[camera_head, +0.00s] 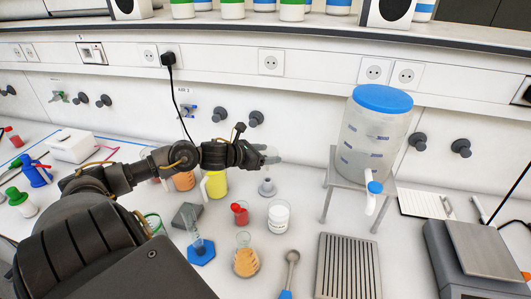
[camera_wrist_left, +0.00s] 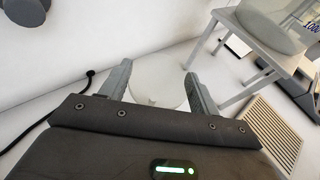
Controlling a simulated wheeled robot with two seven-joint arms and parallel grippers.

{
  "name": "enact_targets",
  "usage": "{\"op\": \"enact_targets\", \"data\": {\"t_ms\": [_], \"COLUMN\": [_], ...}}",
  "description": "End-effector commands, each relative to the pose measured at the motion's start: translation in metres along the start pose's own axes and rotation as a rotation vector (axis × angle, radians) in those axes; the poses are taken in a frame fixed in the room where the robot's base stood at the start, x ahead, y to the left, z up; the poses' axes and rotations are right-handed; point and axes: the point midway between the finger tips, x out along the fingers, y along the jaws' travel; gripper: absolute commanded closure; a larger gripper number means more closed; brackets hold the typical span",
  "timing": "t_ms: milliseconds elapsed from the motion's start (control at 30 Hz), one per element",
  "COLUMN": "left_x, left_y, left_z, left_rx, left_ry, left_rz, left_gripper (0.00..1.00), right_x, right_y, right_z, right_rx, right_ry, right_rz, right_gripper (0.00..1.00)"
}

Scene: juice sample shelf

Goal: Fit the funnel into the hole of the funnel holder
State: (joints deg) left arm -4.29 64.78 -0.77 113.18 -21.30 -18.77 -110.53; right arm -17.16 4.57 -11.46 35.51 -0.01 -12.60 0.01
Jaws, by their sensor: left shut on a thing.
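My left gripper (camera_head: 262,155) reaches in from the left and is above the bench, left of the big dispenser tank. It is shut on a pale, translucent piece that looks like the funnel (camera_head: 271,153). In the left wrist view the funnel (camera_wrist_left: 158,82) shows as a whitish round shape between the two fingers (camera_wrist_left: 160,90). A small pale cone-shaped piece (camera_head: 266,187) stands on the bench just below the gripper, apart from it. I cannot tell which thing is the funnel holder, and no hole shows clearly. My right gripper is not in view.
The tank (camera_head: 372,135) with a blue lid stands on a metal stand (camera_head: 345,183) to the right. A white jar (camera_head: 278,217), a red-capped jar (camera_head: 240,213), a flask (camera_head: 246,262) and a slatted rack (camera_head: 347,268) are in front. A scale (camera_head: 485,250) is at far right.

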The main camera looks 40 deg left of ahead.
Motion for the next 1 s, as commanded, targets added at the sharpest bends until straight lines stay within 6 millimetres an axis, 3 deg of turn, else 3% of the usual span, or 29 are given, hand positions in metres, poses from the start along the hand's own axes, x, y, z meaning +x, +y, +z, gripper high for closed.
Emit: {"op": "enact_targets", "data": {"t_ms": [433, 1000], "left_x": [0.014, 0.014], "left_y": [0.000, 0.000], "left_z": [-0.035, -0.032], "left_rx": [-0.003, 0.000], "left_ry": [0.000, 0.000], "left_rz": [0.001, 0.000], "left_gripper": [0.64, 0.64], "right_x": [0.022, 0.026], "right_y": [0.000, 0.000], "right_z": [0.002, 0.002], "right_rx": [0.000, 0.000], "right_ry": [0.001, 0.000], "right_rz": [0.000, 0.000], "right_gripper": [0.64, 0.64]}}
